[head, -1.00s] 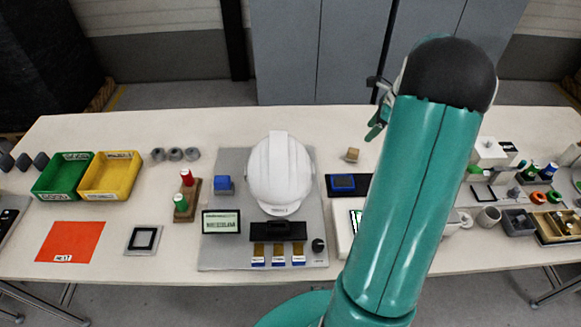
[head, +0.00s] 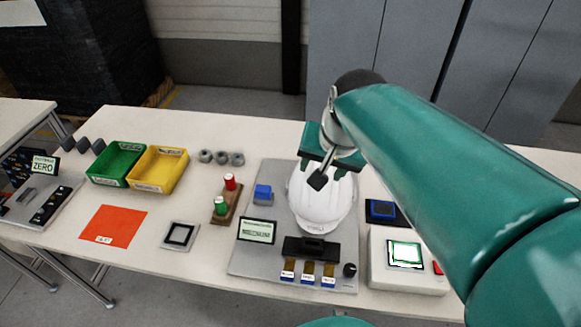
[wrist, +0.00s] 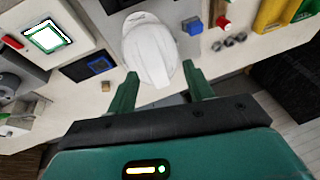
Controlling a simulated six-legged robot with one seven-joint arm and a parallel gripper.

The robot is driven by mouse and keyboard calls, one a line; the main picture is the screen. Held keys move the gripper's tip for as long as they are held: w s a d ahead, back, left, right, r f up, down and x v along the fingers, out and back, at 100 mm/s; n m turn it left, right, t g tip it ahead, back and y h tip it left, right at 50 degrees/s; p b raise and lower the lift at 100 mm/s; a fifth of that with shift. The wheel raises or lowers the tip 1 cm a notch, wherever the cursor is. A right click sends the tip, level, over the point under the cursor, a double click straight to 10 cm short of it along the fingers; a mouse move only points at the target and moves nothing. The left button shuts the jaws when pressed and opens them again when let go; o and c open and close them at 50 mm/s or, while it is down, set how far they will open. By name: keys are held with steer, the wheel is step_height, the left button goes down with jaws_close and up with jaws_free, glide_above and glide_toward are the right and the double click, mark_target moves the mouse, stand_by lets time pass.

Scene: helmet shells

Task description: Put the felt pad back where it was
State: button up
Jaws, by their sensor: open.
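I cannot tell for certain which thing is the felt pad. One blue block-like piece (head: 263,194) sits on the grey plate left of the white helmet shell (head: 322,208). Another blue piece (head: 381,209) lies on a dark mat right of the shell, and also shows in the wrist view (wrist: 99,65). A small tan block (wrist: 106,86) lies on the table near that mat; in the head view it is hidden. My gripper (wrist: 160,70) is open and empty, above the table by the far side of the shell. The shell shows between and beyond its fingers in the wrist view.
Left are a green bin (head: 117,163), a yellow bin (head: 158,170), a red sheet (head: 113,227) and a black-framed square (head: 180,235). A bottle stand (head: 226,206) is left of the plate. A lit-screen device (head: 407,257) is at right.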

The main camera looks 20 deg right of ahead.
steer(key=s+a+n+t, duration=0.1)
steer(key=s+a+n, duration=0.4)
steer(key=s+n, duration=0.1)
steer(key=shift+s+a+f, duration=0.3)
steer(key=shift+s+f, duration=0.05)
steer(key=shift+f, duration=0.05)
steer(key=shift+d, duration=0.15)
